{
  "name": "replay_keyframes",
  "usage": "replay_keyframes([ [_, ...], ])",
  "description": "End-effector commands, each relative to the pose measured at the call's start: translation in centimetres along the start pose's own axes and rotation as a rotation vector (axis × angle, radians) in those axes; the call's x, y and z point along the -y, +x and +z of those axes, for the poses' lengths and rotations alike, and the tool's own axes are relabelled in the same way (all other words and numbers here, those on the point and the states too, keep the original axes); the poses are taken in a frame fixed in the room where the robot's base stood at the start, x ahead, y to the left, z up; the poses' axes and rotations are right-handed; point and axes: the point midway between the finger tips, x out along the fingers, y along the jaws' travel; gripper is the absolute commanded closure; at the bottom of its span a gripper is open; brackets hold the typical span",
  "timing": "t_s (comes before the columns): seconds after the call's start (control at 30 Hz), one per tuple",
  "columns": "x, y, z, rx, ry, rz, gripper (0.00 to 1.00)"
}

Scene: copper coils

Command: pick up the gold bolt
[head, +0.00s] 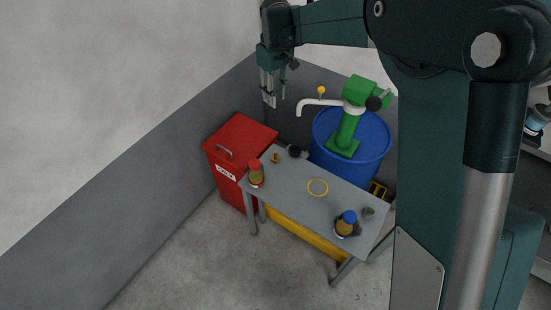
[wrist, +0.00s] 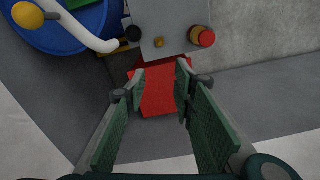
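The gold bolt (head: 275,158) is a small gold piece standing on the grey table (head: 290,185), near its far left end. In the wrist view the gold bolt (wrist: 159,42) shows near the table's edge, ahead of the fingertips and about midway between them. My gripper (head: 275,98) is raised well above the table, up and slightly left of the bolt in the head view. In the wrist view my gripper (wrist: 160,78) has its two green-padded fingers apart, with nothing between them. The fingers do not touch the bolt.
A red-capped bottle (head: 256,176) and a dark round object (head: 295,151) stand close to the bolt. A red bin (head: 238,140) is at the table's left end. A blue barrel (head: 378,145) with a green pump and white spout stands behind.

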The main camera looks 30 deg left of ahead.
Motion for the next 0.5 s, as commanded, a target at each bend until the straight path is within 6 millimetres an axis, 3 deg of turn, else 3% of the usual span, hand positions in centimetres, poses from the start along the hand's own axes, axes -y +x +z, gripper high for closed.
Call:
replay_keyframes([
  [0.03, 0.0, 2.4, -0.1, 0.0, 0.0, 0.0, 0.74],
  [0.2, 0.0, 9.6, -0.1, 0.0, 0.0, 0.0, 0.74],
  [0.5, 0.0, 20.4, -0.1, 0.0, 0.0, 0.0, 0.74],
])
